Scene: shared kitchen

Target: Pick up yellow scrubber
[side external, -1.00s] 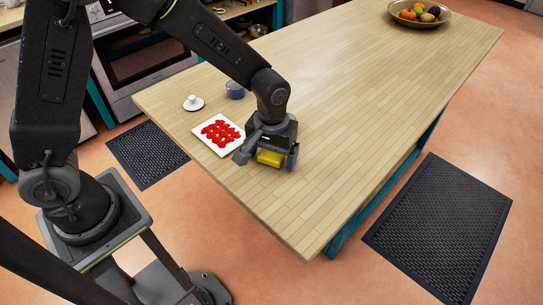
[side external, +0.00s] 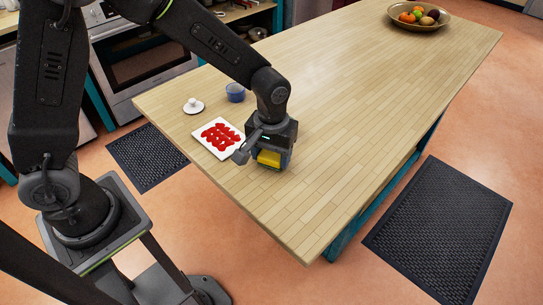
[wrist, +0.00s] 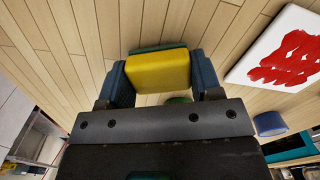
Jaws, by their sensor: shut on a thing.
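The yellow scrubber (side external: 268,158) is a small block on the wooden table (side external: 350,120), right of the white board with red pieces. My gripper (side external: 264,158) points down over it. In the wrist view the scrubber (wrist: 158,72) sits between the two fingers of my gripper (wrist: 160,80), with a green layer along its far edge. The fingers are shut on its two sides. Whether its underside touches the table is hard to tell.
A white board with red pieces (side external: 218,138) lies close left of my gripper. Behind it are a small white lidded dish (side external: 193,106) and a blue bowl (side external: 235,92). A fruit bowl (side external: 419,14) stands at the far end. The table's right side is clear.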

